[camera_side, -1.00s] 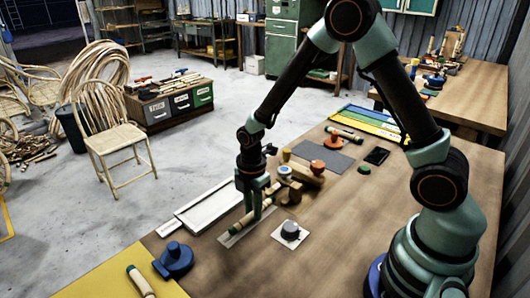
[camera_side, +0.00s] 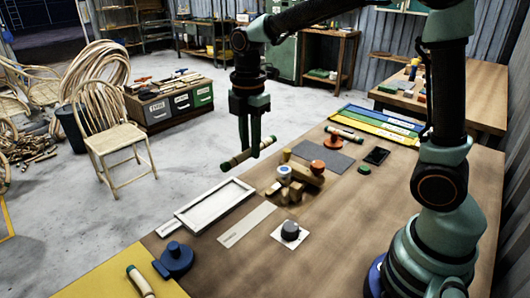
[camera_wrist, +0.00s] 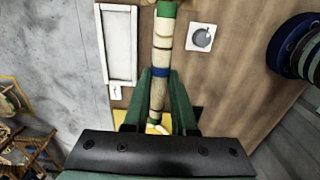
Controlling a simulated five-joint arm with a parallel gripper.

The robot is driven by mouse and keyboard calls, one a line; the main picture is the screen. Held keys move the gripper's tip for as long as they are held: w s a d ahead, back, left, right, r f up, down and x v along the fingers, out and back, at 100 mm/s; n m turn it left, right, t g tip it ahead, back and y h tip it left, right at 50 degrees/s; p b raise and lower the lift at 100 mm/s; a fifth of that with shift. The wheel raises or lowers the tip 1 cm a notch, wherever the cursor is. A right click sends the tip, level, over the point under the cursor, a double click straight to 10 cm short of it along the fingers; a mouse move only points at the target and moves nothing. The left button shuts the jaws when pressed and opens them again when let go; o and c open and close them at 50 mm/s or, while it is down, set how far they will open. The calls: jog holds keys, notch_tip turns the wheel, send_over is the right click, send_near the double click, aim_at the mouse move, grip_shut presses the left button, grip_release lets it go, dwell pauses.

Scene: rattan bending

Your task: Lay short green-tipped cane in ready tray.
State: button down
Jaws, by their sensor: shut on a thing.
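My gripper (camera_side: 249,155) is shut on a short tan cane (camera_side: 236,160) with green ends, held well above the table and slightly tilted in the side view. In the wrist view, the cane (camera_wrist: 157,98) runs between the fingers of my gripper (camera_wrist: 161,85), with a blue band across the picture there. The white-rimmed tray (camera_side: 188,224) lies empty on the table below and left of the cane. The tray (camera_wrist: 104,45) shows left of the cane in the wrist view. I cannot read the label card (camera_side: 168,229) beside it.
Wooden blocks (camera_side: 300,174) and a black knob on a white card (camera_side: 290,231) stand farther right. A blue fixture (camera_side: 174,262) and another cane (camera_side: 140,282) on a yellow mat are at the front left.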

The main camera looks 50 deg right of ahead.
jog(key=shift+w+a+f, duration=0.1)
jog(key=shift+w+f, duration=0.05)
jog(key=shift+w, duration=0.25)
jog(key=shift+w+a+f, duration=0.45)
jog(key=shift+w+f, duration=1.25)
jog(key=shift+f, duration=1.2)
jog(key=shift+w+a+f, duration=0.45)
jog(key=shift+w+f, duration=1.2)
jog(key=shift+f, duration=1.3)
jog(key=shift+w+a+f, duration=0.45)
jog(key=shift+w+f, duration=1.25)
jog(key=shift+f, duration=1.2)
jog(key=c, duration=0.6)
grip_release()
jog(key=shift+c, duration=0.2)
